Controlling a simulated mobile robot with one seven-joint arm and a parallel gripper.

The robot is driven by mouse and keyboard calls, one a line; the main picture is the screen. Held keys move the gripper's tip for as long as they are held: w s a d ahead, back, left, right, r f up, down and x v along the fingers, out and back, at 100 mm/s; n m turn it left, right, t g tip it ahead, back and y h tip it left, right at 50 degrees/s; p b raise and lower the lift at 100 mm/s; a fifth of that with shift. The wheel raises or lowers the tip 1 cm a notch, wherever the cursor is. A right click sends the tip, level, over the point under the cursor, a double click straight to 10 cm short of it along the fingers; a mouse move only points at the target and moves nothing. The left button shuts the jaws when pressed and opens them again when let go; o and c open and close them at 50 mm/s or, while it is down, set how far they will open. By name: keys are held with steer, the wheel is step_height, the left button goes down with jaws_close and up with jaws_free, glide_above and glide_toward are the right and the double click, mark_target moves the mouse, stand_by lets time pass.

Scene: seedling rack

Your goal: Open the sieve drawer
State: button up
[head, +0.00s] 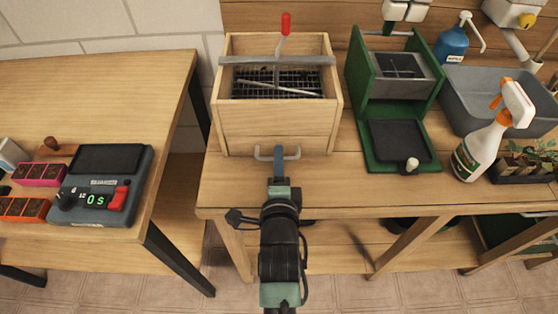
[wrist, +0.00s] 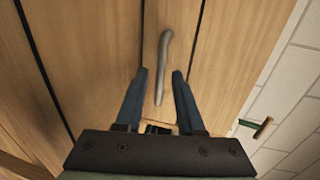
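The sieve box (head: 235,115) is a light wooden box with a wire mesh inside and a metal bar across its top. It stands at the left end of the right-hand bench. A grey bar handle (head: 263,153) is on its lower front, at the drawer. My gripper (head: 281,153) is at this handle, in front of the box. In the wrist view, the handle (wrist: 165,45) runs between my gripper's two blue fingers (wrist: 160,73). The fingers are apart, with a gap on each side of the handle. The drawer front (wrist: 185,30) looks flush with the box.
A green stand (head: 363,130) with a black plate is right of the box. A spray bottle (head: 480,150), a grey basin (head: 470,90) and a blue pump bottle (head: 453,45) are further right. A left table (head: 120,90) holds a grey timer device (head: 105,180). Bench space before the box is clear.

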jaws_close()
stand_by(1.2)
